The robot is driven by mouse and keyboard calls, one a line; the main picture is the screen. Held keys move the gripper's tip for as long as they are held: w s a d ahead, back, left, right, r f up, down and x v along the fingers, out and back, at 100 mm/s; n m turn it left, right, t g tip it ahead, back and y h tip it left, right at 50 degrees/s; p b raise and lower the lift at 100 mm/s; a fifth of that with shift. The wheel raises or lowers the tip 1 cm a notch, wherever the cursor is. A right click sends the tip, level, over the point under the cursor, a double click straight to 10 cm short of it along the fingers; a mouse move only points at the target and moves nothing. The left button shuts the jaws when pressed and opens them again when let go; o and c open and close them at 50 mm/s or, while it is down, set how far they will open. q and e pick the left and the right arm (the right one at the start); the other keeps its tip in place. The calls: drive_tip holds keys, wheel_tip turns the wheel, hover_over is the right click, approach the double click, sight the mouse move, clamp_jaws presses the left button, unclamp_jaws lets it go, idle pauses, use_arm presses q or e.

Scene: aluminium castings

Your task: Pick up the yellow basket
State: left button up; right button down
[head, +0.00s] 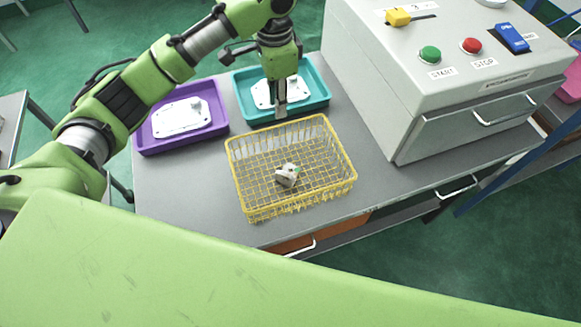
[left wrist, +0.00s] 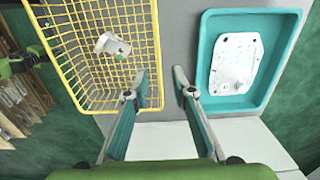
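The yellow wire basket (head: 335,150) stands on the grey table with a small metal casting (head: 287,174) inside it. My left gripper (head: 281,107) points down near the basket's far rim, in front of the teal tray. In the left wrist view the gripper (left wrist: 158,84) is open and empty. The basket (left wrist: 152,45) fills the left of that view, its side rim showing between the fingers, with the left finger overlapping the basket's edge. Contact and height above the rim cannot be told. The casting (left wrist: 112,45) also shows there. My right gripper is not seen.
The teal tray (head: 322,88) and the purple tray (head: 221,112) each hold a flat light casting. The teal tray (left wrist: 208,60) is close beside the right finger. A large grey machine (head: 400,125) with START and STOP buttons stands to the right of the basket.

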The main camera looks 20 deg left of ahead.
sight(277, 126)
use_arm(q)
drive_tip(key=f, duration=0.6)
drive_tip(key=shift+s+p, duration=0.35)
drive_tip(key=shift+w+a+f, duration=0.1)
drive_tip(key=shift+f, duration=0.8)
drive_tip(key=f, duration=0.1)
drive_tip(key=f+p, duration=0.1)
drive_tip(key=f, duration=0.1)
drive_tip(key=shift+s+a+f, duration=0.2)
drive_tip(key=shift+a+f, duration=0.05)
drive_tip(key=shift+a, duration=0.05)
drive_tip(key=shift+w+f, duration=0.1)
drive_tip(key=shift+f, duration=0.35)
drive_tip(key=shift+c, duration=0.5)
drive_tip(key=shift+r, duration=0.15)
clamp_jaws()
